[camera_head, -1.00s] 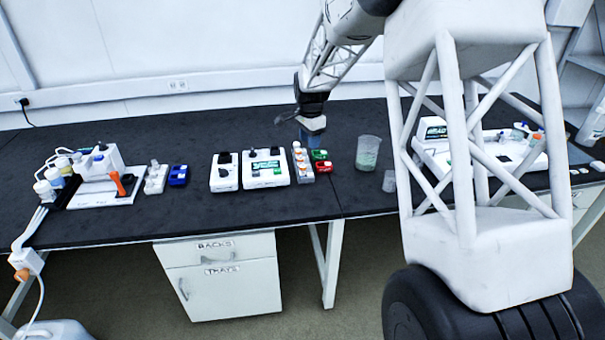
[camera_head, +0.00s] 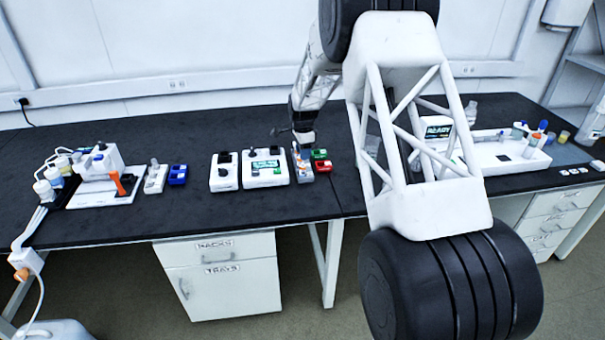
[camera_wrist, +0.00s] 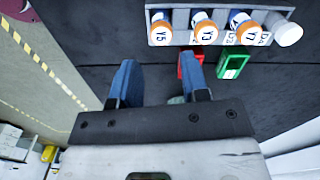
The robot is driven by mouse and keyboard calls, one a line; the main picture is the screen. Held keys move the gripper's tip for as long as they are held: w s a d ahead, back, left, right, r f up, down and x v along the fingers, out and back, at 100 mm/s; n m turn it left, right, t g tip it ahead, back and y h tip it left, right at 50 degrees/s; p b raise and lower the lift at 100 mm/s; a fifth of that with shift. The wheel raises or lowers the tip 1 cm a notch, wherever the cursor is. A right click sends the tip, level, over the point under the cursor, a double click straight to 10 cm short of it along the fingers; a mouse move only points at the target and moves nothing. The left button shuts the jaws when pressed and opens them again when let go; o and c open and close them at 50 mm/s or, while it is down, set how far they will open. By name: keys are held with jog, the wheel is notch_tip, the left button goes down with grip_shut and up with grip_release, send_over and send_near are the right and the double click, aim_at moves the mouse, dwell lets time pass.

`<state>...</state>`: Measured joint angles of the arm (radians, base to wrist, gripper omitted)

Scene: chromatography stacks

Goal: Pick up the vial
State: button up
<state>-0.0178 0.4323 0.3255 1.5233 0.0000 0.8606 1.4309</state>
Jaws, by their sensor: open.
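Several capped vials stand in a white rack (camera_wrist: 163,37) at the top of the wrist view. Labels Y5, Y3 and Y7 are readable on orange-ringed vials, such as the Y3 vial (camera_wrist: 205,29); a white-capped one (camera_wrist: 288,34) is at the right end. The task does not say which vial is meant. My gripper (camera_wrist: 162,80) is open, its two blue fingers apart with only dark bench between the tips. It is below the rack in this view, touching no vial. In the head view the rack (camera_head: 302,176) is partly covered by my gripper (camera_head: 304,140).
A red block (camera_wrist: 185,66) and a green block (camera_wrist: 234,62) lie close to the rack, the red one partly behind my right finger. White instruments (camera_head: 265,172) stand left of the rack. A large white tray (camera_head: 500,160) is at the right. Bench edge is close.

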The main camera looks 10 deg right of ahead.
aim_at(303, 166)
jog(key=shift+f, duration=0.1)
jog(key=shift+f, duration=1.2)
jog(key=shift+f, duration=0.1)
jog(key=shift+w+a+f, duration=0.1)
jog(key=shift+f, duration=2.45)
jog(key=shift+c, duration=0.2)
jog(key=c, duration=0.6)
jog(key=shift+c, duration=0.2)
jog(key=shift+r, duration=0.15)
